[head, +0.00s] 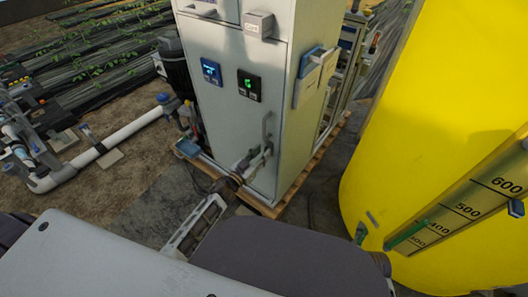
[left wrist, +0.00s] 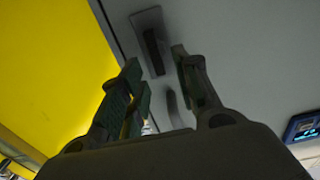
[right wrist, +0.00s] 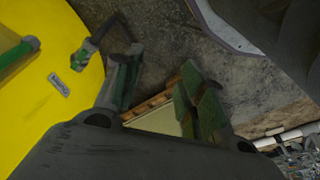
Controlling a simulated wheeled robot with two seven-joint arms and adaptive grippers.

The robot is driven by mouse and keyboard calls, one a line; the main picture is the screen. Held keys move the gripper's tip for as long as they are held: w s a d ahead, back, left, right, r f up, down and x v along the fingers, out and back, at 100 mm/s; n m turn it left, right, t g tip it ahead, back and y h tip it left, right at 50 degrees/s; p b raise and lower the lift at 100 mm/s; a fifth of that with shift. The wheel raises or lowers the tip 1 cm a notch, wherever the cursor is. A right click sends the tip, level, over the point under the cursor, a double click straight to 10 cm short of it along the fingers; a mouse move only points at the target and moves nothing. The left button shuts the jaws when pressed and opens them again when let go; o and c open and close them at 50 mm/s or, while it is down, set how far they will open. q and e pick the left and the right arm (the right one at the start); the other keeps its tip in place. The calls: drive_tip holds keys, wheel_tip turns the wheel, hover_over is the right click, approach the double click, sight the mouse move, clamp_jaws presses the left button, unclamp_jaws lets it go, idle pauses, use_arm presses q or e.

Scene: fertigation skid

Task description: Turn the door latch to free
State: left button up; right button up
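The door latch (head: 267,124) is a grey upright handle on the right part of the pale grey cabinet's front door (head: 222,122). My left gripper (head: 262,158) is at the lower end of the latch in the head view. In the left wrist view, the latch plate with a dark slot (left wrist: 149,36) lies just beyond the spread fingers of my left gripper (left wrist: 156,66). The fingers are apart, and I cannot tell whether they touch the latch. My right gripper (right wrist: 160,76) is open and empty, pointing down over the ground. It cannot be made out in the head view.
A yellow tank (head: 420,110) with a level scale stands close on the right. The cabinet stands on a wooden pallet (head: 322,160). A pump (head: 174,66) and white pipes (head: 130,130) are at left. Bare ground lies between.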

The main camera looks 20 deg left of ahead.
use_arm(q)
drive_tip(key=shift+x, duration=1.2)
drive_tip(key=shift+c, duration=0.5)
clamp_jaws()
